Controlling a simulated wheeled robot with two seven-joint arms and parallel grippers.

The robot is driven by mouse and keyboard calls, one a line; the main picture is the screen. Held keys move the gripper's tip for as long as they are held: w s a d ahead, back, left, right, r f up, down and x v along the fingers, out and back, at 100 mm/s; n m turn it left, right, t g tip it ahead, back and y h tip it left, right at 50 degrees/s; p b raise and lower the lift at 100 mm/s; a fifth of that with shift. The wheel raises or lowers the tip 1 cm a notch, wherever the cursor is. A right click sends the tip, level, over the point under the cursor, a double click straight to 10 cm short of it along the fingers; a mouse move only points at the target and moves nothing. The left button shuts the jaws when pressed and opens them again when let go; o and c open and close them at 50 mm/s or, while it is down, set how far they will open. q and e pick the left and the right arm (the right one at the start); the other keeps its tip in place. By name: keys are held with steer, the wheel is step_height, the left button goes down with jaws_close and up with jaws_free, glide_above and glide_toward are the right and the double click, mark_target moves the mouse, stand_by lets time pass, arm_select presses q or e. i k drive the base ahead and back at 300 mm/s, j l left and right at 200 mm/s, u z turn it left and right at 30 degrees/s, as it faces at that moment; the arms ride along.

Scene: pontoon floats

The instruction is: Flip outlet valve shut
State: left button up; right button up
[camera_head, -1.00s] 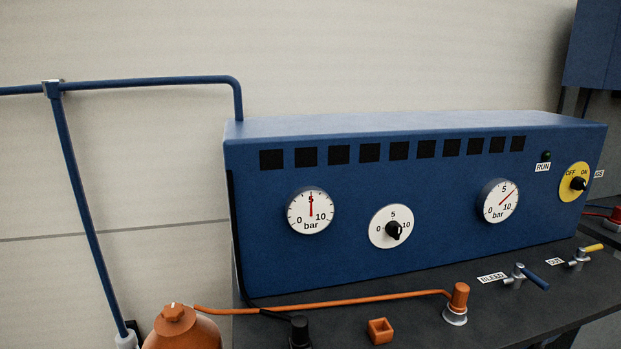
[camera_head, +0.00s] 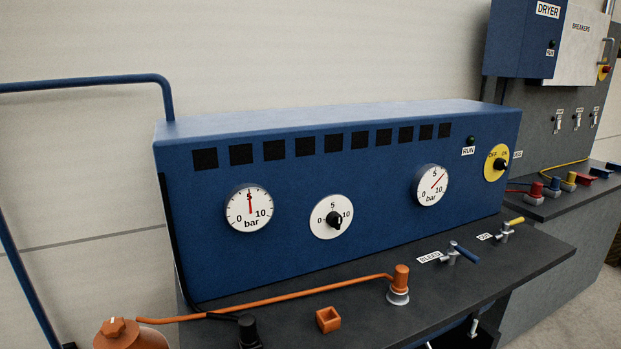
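A small metal valve with a yellow lever (camera_head: 513,221) stands on the dark bench at the right front of the blue unit. A small white label (camera_head: 485,237) lies beside it, too small to read surely. The yellow lever points right and away from the label. To its left stands a similar valve with a blue lever (camera_head: 466,253), next to a label reading BLEED (camera_head: 429,257). Its lever slants toward the bench's front edge. Neither of my grippers is in view.
The blue unit (camera_head: 330,235) carries a left gauge (camera_head: 249,209) near 5 bar, a right gauge (camera_head: 432,186) past 5, a dial (camera_head: 332,217) and a yellow OFF/ON switch (camera_head: 496,163). An orange hose (camera_head: 270,299) and orange block (camera_head: 328,319) occupy the bench's left front.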

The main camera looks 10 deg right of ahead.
mark_target(506, 225)
steer(key=z, duration=1.5)
steer(key=i+l, duration=0.4)
steer(key=i+l+u, duration=0.1)
steer(key=i+l, duration=0.35)
steer(key=i+l+u, duration=0.1)
steer(key=i+l, duration=0.25)
steer(key=l, duration=0.15)
steer(key=i+l, duration=0.4)
steer(key=i+l+u, duration=0.1)
steer(key=i+l, duration=0.3)
steer(key=l, duration=0.25)
